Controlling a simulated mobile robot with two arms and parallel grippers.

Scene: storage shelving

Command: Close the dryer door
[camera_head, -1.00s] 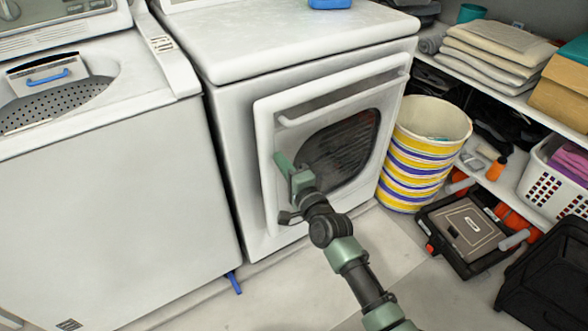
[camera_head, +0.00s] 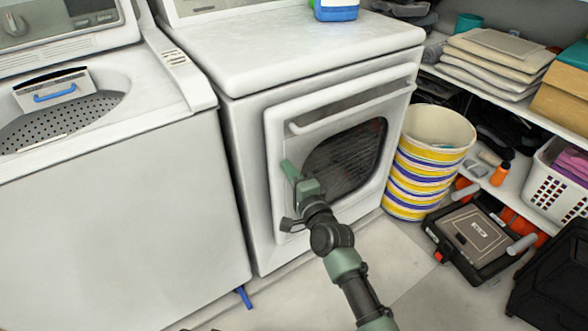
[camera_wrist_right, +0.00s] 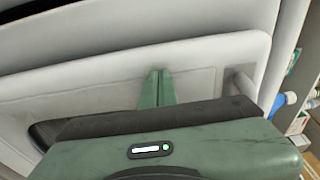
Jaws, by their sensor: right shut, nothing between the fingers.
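The white dryer (camera_head: 245,130) stands in the middle of the head view. Its door (camera_head: 282,200) has a dark window (camera_head: 345,160) and a long bar handle (camera_head: 350,108) near the top. The door looks close to the dryer front; I cannot tell whether a gap remains. My right gripper (camera_head: 291,172) is shut and empty, in front of the door's left part. In the wrist view its fingertips (camera_wrist_right: 157,80) point at the pale door panel (camera_wrist_right: 205,75). They look at or very near it; contact is unclear. My left gripper is not in view.
A washer (camera_head: 110,210) stands left of the dryer. A striped bin (camera_head: 425,165), a tool case (camera_head: 475,235) and a black box (camera_head: 555,275) are on the right, below shelves with folded towels (camera_head: 490,65). A blue bottle (camera_head: 337,10) stands on the dryer. Floor in front is partly clear.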

